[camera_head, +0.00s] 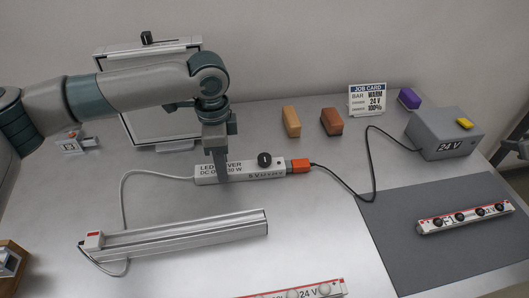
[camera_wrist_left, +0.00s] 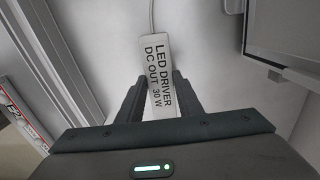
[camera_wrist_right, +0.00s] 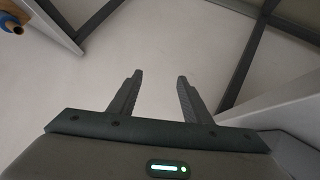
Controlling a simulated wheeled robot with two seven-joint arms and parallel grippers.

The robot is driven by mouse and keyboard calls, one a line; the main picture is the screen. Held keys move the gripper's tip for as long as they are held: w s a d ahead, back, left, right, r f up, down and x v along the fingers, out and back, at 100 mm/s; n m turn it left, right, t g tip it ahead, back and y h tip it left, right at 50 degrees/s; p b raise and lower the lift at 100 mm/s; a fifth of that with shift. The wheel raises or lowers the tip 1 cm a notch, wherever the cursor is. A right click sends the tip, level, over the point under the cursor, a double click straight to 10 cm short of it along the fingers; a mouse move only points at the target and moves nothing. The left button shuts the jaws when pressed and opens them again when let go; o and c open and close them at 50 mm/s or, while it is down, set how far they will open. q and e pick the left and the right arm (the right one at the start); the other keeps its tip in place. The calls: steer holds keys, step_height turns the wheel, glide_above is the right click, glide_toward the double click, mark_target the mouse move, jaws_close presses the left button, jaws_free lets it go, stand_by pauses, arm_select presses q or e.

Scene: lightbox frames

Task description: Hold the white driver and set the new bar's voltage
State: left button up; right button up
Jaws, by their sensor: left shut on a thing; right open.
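The white LED driver (camera_head: 205,171) lies on the table, marked "DC OUT 30 W", with a black knob (camera_head: 264,159) near its right end. My left gripper (camera_head: 219,172) is shut on the driver from above; the left wrist view shows its fingers on both sides of the driver (camera_wrist_left: 153,62). The voltage marks by the knob are too small to read surely. One LED bar (camera_head: 465,217) with several black knobs lies on the grey mat. Another bar (camera_head: 318,290), marked "24 V", is cut by the bottom edge. My right gripper (camera_wrist_right: 156,95) is open and empty.
The job card (camera_head: 367,100) reads warm, 24 V, 100%. An orange plug (camera_head: 300,165) and black cable join the driver to a grey "24 V" box (camera_head: 438,125). A white cable runs to an aluminium profile (camera_head: 185,237). Orange, brown and purple blocks stand at the back.

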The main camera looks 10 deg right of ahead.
steer(key=w+a+r+n+t+y, duration=0.4)
steer(key=w+a+r+n+y, duration=0.2)
steer(key=w+a+r+n, duration=0.65)
steer(key=w+a+f+m+g+y, duration=0.15)
steer(key=w+a, duration=0.25)
steer(key=a, duration=0.5)
steer(key=w+a+m+y, duration=0.1)
steer(key=w+a+y, duration=0.15)
steer(key=a, duration=0.65)
steer(key=s+a+r+g+y, duration=0.15)
steer(key=a+g, duration=0.25)
steer(key=a, duration=1.5)
steer(key=s+a+r+g+y, duration=0.15)
steer(key=a+g, duration=0.25)
steer(key=a, duration=1.5)
steer(key=s+a+r+m+g+h, duration=0.1)
steer(key=s+a+g+h, duration=0.2)
steer(key=s+a+h, duration=0.4)
steer(key=shift+s+a+r+m, duration=0.3)
steer(key=shift+s+a, duration=0.65)
steer(key=shift+s, duration=1.3)
steer(key=shift+g, duration=0.25)
